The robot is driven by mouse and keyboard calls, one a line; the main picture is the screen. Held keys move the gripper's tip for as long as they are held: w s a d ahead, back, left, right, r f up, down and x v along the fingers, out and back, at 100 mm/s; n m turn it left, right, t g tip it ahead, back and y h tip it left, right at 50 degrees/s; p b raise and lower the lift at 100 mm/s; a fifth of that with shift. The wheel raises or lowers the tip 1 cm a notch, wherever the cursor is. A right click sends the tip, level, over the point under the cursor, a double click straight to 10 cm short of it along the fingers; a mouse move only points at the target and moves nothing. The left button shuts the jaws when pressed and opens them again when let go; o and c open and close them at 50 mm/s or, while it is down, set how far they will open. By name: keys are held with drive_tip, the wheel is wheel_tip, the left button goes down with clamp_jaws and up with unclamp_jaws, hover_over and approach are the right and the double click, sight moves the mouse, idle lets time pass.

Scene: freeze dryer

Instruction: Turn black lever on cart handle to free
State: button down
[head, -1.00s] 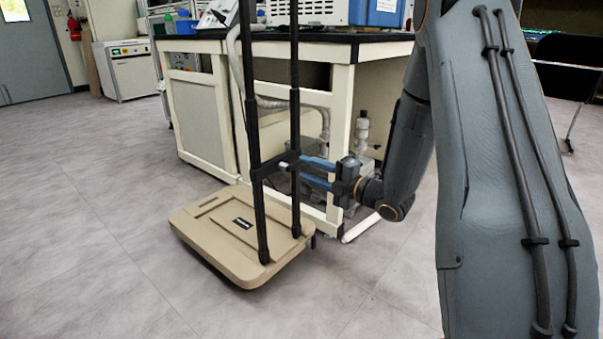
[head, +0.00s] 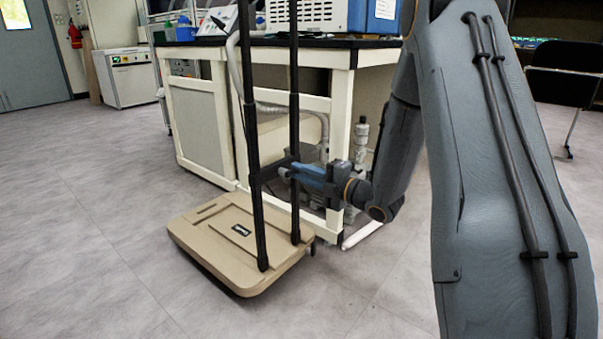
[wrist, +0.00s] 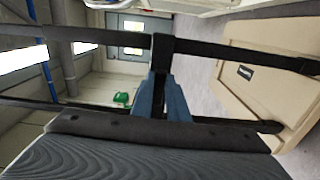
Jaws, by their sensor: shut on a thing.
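The cart has a tan platform (head: 215,265) on the floor and a black two-pole handle (head: 251,130). A black crosspiece (head: 270,172) joins the poles; it also shows in the wrist view (wrist: 162,50). My gripper (head: 288,172) reaches the crosspiece from the right with its blue fingers close together. In the wrist view my gripper (wrist: 160,82) is shut on a narrow black part at the crosspiece, which appears to be the black lever (wrist: 158,84). The fingers hide most of the lever, so its angle is not clear.
A cream-framed bench (head: 342,130) with a dark top stands just behind the cart. A blue-and-white machine (head: 320,14) sits on it. A black chair (head: 565,75) is at the far right. The grey floor left of the cart is clear.

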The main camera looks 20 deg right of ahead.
drive_tip(key=shift+m+p, duration=0.4)
drive_tip(key=shift+p, duration=0.05)
drive_tip(key=f+m+p, duration=0.1)
drive_tip(key=m+p, duration=0.4)
drive_tip(key=p, duration=0.1)
drive_tip(key=s+a+f+m+p, duration=0.1)
drive_tip(key=m+p, duration=0.4)
drive_tip(key=m, duration=0.1)
drive_tip(key=a+f+m+p, duration=0.1)
drive_tip(key=m+p, duration=0.4)
drive_tip(key=p, duration=0.1)
drive_tip(key=shift+s+a+m+p, duration=0.25)
drive_tip(key=shift+s+m+p, duration=0.05)
drive_tip(key=shift+s+m, duration=0.1)
drive_tip(key=c, duration=1.7)
unclamp_jaws()
drive_tip(key=shift+p+v, duration=1.15)
drive_tip(key=shift+v, duration=2.75)
